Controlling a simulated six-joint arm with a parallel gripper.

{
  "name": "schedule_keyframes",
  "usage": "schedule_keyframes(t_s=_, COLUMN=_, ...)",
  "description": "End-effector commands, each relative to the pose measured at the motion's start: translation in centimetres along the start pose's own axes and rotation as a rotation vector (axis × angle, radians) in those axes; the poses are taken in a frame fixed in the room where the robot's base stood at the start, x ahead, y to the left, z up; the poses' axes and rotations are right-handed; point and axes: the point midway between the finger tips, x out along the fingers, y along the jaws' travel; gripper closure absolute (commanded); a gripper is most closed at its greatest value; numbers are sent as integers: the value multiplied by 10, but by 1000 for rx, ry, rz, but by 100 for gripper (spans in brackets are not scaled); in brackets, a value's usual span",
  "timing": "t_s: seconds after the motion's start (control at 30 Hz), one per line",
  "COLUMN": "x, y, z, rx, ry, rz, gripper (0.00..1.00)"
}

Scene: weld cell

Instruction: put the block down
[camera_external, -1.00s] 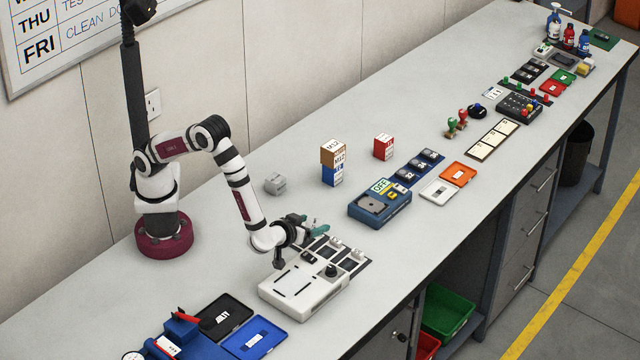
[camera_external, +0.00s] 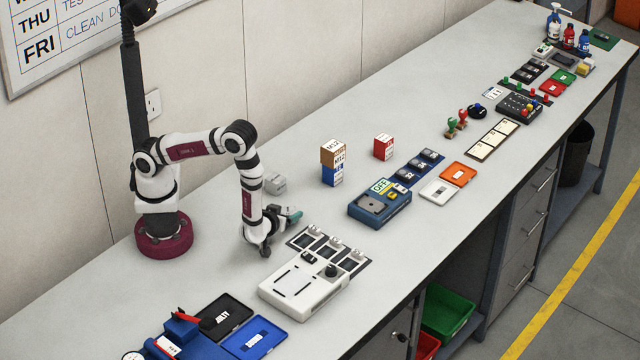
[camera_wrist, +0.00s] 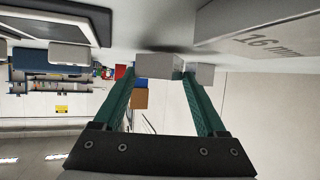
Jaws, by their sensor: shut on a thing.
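My gripper (camera_external: 293,216) is low over the bench in the external view, behind the black plate (camera_external: 295,242) with dark windows. Its teal fingers point to the right. In the wrist view my gripper (camera_wrist: 160,72) is shut on a small light-grey block (camera_wrist: 158,65) between the fingertips. The held block is too small to make out in the external view. Whether it touches the bench cannot be told. A larger grey block (camera_wrist: 265,38) marked "16 mm" lies close by at the upper right of the wrist view.
A grey block (camera_external: 275,183) sits just behind my gripper. The white device (camera_external: 305,287) stands in front of the black plate. A brown-and-blue box stack (camera_external: 333,163) and the blue device (camera_external: 380,209) stand to the right.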

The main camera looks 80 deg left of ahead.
Motion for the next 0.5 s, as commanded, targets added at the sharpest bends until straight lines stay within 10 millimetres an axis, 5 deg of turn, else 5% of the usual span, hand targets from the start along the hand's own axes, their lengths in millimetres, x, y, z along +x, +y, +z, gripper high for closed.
schedule_keyframes(t_s=0.37, x=3, y=0, z=8, rx=0, ry=1, rz=1, gripper=90)
schedule_keyframes(t_s=0.4, x=3, y=0, z=8, rx=0, ry=0, rz=1, gripper=19)
schedule_keyframes(t_s=0.5, x=3, y=0, z=7, rx=0, ry=0, rz=1, gripper=1)
